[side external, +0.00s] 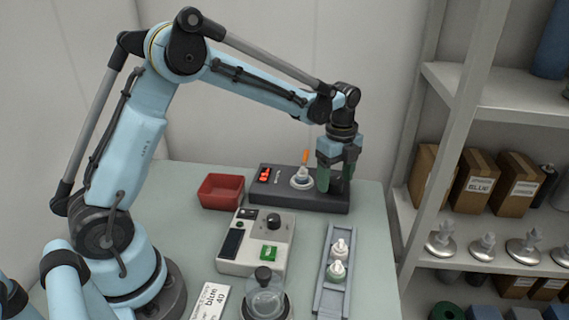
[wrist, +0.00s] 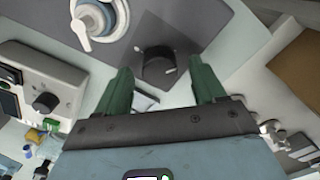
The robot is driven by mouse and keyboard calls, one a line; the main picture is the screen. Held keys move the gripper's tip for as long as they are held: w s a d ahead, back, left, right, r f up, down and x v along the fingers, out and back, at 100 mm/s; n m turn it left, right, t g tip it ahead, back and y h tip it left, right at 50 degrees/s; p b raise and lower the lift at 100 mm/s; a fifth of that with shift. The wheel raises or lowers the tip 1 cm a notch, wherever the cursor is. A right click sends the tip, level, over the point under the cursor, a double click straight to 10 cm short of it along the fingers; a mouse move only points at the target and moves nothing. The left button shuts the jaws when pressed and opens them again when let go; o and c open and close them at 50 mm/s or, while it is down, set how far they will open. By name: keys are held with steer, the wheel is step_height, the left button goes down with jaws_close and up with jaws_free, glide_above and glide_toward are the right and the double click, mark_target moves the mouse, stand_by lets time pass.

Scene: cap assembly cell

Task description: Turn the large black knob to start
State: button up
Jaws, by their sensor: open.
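The large black knob (wrist: 158,66) stands on the dark grey top of the control box (wrist: 185,25) in the wrist view, with a light pointer mark at its right side. My gripper (wrist: 164,82) has two green fingers, open and empty, one to each side of the knob in the picture. How far the fingertips are from it is hard to tell. In the side external view my gripper (side external: 335,182) points down over the right end of the dark box (side external: 285,203). The knob is hidden there behind the fingers.
A round fixture (side external: 300,183) with an orange-tipped part stands close left of my gripper. A white device (side external: 230,267) with a smaller black knob (side external: 272,221), a red bin (side external: 221,192), a rail (side external: 324,296) with white parts and a clear jar (side external: 266,297) share the table.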

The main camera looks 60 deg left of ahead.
steer(key=shift+f, duration=0.1)
steer(key=c, duration=1.1)
steer(key=shift+o, duration=0.2)
